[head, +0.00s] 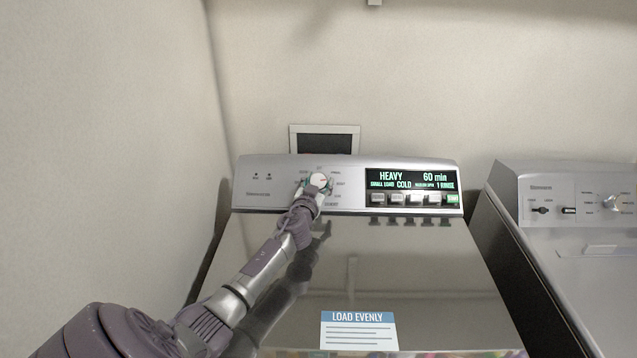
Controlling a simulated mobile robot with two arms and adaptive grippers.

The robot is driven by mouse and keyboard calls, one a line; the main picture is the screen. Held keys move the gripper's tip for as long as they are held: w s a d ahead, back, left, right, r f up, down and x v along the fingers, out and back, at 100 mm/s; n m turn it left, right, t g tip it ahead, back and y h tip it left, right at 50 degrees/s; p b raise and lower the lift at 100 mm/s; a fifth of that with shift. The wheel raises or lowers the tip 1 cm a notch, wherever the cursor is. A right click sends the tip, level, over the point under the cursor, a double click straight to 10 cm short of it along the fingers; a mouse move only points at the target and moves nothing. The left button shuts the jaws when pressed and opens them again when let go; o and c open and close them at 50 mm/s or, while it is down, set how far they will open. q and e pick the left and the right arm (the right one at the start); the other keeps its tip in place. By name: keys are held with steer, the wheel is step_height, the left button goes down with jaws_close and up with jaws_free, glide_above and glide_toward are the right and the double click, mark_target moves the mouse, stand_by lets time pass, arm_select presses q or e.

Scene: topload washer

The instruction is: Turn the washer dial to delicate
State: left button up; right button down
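The washer (440,262) stands in front of me with its lid closed. Its dial (320,181) is a round white knob with a small red mark, on the left half of the control panel. My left gripper (316,187) is at the dial, its fingers around or against the knob's lower part. The fingers are small and partly hidden, so I cannot tell how tightly they close. The display (411,180) reads HEAVY, 60 min, SMALL LOAD, COLD and 1 RINSE. The labels around the dial are too small to read. My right gripper is not in view.
A row of buttons (414,199) sits under the display. A LOAD EVENLY label (358,330) lies on the lid. A second machine (565,240) with its own knobs stands at the right. A wall is close on the left.

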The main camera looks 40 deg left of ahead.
arm_select(q)
steer(key=c, duration=0.4)
steer(key=shift+a+r+m+t+h+p, duration=0.1)
steer(key=shift+r+m+t+h+p, duration=0.1)
steer(key=shift+m+h+p, duration=0.6)
steer(key=shift+r+m+t+h+p, duration=0.1)
steer(key=shift+m+t+h+p, duration=0.1)
steer(key=shift+m+h+p, duration=0.6)
steer(key=m+h+p, duration=0.1)
steer(key=m+h, duration=0.2)
steer(key=m, duration=0.1)
steer(key=shift+p, duration=0.4)
steer(key=m+g+h+p, duration=0.1)
steer(key=m+h, duration=0.1)
steer(key=m, duration=0.1)
steer(key=shift+f+h, duration=0.1)
steer(key=shift+h, duration=0.3)
steer(key=shift+m+g+h, duration=0.6)
steer(key=shift+m+h, duration=0.2)
steer(key=shift+m, duration=0.3)
steer(key=m+g, duration=0.1)
steer(key=m+h+b, duration=0.1)
steer(key=shift+f+m+g+h, duration=0.2)
steer(key=shift+m+g+h, duration=0.1)
steer(key=shift+m+g, duration=0.1)
steer(key=shift+m+g+h+b, duration=0.6)
steer(key=shift+m+g+b, duration=0.6)
steer(key=shift+m+b, duration=0.35)
